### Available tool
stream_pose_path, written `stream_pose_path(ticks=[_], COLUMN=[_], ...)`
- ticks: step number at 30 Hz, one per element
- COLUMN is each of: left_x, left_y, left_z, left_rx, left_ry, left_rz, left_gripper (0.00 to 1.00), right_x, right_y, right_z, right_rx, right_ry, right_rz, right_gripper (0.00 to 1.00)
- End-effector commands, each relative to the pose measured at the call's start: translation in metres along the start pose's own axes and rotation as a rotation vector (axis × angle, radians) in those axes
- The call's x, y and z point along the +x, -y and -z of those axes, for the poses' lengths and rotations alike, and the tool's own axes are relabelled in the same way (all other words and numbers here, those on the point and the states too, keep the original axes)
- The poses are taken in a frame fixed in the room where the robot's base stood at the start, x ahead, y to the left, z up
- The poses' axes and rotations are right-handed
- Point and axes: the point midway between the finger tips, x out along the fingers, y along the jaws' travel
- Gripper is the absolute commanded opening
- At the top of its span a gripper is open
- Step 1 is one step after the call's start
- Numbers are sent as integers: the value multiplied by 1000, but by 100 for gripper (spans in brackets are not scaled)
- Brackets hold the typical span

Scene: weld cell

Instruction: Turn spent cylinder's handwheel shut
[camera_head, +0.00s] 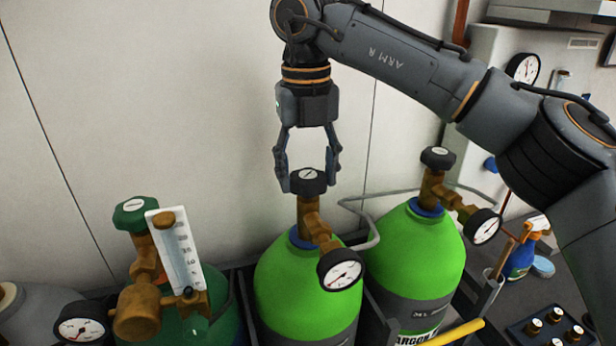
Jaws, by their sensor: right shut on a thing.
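My right gripper (307,176) points straight down and is shut on a black handwheel (308,183) on top of the middle bright green cylinder (290,290). One finger is on each side of the wheel. A brass valve (307,216) and a round gauge (340,270) sit below the wheel. A second bright green cylinder (410,255) stands to the right, with its own black handwheel (438,157) and gauge (484,226). Its label reads argon. Which cylinder is spent I cannot tell. My left gripper is not in view.
A dark green cylinder (222,318) with a green handwheel (134,213), flowmeter (177,255) and gauge (82,328) stands at left. A grey pipe (368,225) bends between the bright green cylinders. A blue bottle (520,260) and a tray (530,330) of brass parts are at right.

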Motion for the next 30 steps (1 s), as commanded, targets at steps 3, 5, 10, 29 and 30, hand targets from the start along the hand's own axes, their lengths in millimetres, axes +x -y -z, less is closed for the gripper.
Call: stream_pose_path(ticks=[3,5,10,29,30], left_x=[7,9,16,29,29], left_y=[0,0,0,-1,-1], left_z=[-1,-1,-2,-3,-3], left_rx=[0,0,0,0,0], left_ry=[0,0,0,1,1], left_rz=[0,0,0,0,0], left_gripper=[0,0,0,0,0], right_x=[2,2,2,1,1], right_y=[0,0,0,0,0], right_z=[0,0,0,0,0], right_rx=[110,168,326,696,703], right_ry=[-2,-3,-3,-10,-10], right_rz=[1,0,0,1,1], right_gripper=[24,24,24,24,24])
